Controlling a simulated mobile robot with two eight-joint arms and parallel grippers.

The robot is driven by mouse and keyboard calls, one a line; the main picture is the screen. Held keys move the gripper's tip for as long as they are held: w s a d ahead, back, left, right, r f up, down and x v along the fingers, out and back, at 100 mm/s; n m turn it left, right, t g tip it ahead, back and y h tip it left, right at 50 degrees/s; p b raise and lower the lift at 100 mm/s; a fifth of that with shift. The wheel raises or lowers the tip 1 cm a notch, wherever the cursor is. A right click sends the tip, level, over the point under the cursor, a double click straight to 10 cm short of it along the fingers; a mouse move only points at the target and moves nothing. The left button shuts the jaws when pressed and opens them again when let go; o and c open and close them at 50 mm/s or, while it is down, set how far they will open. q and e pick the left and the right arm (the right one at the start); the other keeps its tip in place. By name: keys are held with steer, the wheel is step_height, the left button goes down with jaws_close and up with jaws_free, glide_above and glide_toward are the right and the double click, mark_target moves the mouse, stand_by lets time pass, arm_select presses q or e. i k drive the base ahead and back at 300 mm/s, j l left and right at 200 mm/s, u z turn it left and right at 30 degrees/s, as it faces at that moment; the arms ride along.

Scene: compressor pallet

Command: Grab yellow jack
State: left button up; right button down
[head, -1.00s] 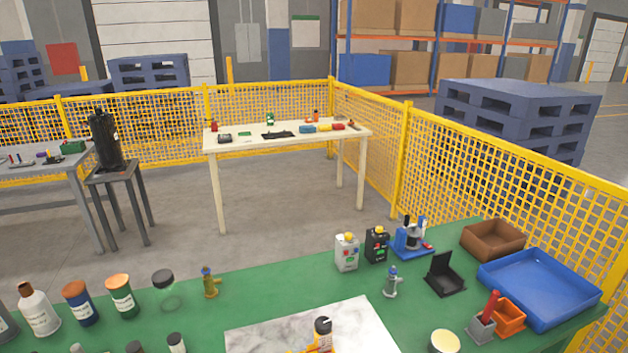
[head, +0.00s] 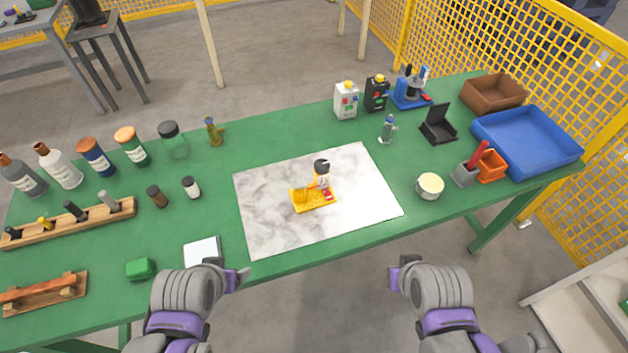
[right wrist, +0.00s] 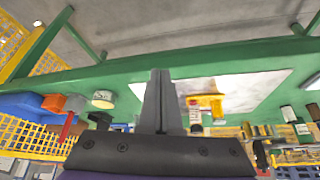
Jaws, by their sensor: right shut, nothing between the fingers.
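The yellow jack (head: 313,199), a small yellow base with a black-capped upright part on it, stands on the white marble slab (head: 270,222) in the middle of the green table. It also shows in the right wrist view (right wrist: 212,103), right of my fingers. My left gripper (head: 243,278) is at the table's front edge, below and left of the jack; its fingers are too hidden to tell open from shut. My right gripper (head: 394,276) is in front of the table, below and right of the jack. Its fingers are together and empty in the right wrist view (right wrist: 160,98).
A round cream-lidded tin (head: 430,185) stands right of the slab. A blue tray (head: 528,140) and brown bin (head: 493,92) are at the right. Bottles (head: 97,157) stand at the left, with a wooden rack (head: 75,222) and green block (head: 140,269) nearer. The slab around the jack is clear.

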mark_target(304, 200)
steer(key=i+j+z, duration=0.1)
steer(key=z, duration=0.25)
steer(key=j+z, duration=0.4)
steer(key=i+j+z, duration=0.1)
steer(key=z, duration=0.25)
steer(key=j, duration=0.1)
